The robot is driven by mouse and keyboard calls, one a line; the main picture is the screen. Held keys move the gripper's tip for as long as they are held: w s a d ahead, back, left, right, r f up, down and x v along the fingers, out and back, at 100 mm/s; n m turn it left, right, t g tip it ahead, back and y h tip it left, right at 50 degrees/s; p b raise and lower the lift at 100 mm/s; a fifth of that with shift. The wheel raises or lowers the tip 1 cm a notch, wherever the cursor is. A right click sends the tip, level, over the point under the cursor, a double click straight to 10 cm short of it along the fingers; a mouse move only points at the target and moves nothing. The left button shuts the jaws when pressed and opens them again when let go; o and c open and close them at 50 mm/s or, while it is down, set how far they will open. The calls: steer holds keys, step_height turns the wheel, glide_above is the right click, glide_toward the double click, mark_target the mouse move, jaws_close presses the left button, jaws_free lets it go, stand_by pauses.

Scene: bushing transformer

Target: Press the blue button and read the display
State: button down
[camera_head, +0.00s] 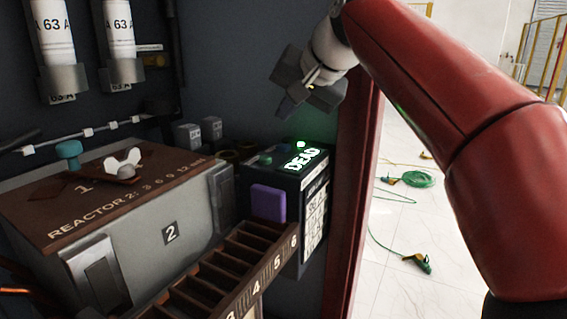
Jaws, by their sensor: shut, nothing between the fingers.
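A dark box (262,179) stands at the right end of the cabinet, with a lit display (303,159) on top reading "DEAD" in green letters. A small blue button (284,147) sits on its top behind the display, and a teal-green button (265,158) sits to its left. A green lamp (301,145) glows near the display. My gripper (291,104) is shut and empty. It appears above the box, pointing down and left, apart from the buttons.
A grey reactor box (140,235) with a brown top, teal knob (69,150) and white wing nut (123,164) stands left. A numbered compartment tray (246,285) lies in front. Fuse-like cylinders (55,42) hang upper left. The red cabinet edge (352,210) stands right of the box.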

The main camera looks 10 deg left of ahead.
mark_target(287, 147)
steer(key=shift+f+b, duration=0.75)
steer(key=shift+f, duration=0.85)
steer(key=shift+f, duration=0.1)
stand_by(0.6)
steer(key=shift+f, duration=0.3)
steer(key=shift+f+b, duration=0.45)
stand_by(0.6)
steer(key=shift+r, duration=0.15)
steer(key=shift+r+p, duration=0.75)
steer(key=shift+p, duration=0.25)
step_height(287, 147, up, 5)
steer(key=p, duration=0.5)
steer(key=shift+r, duration=0.1)
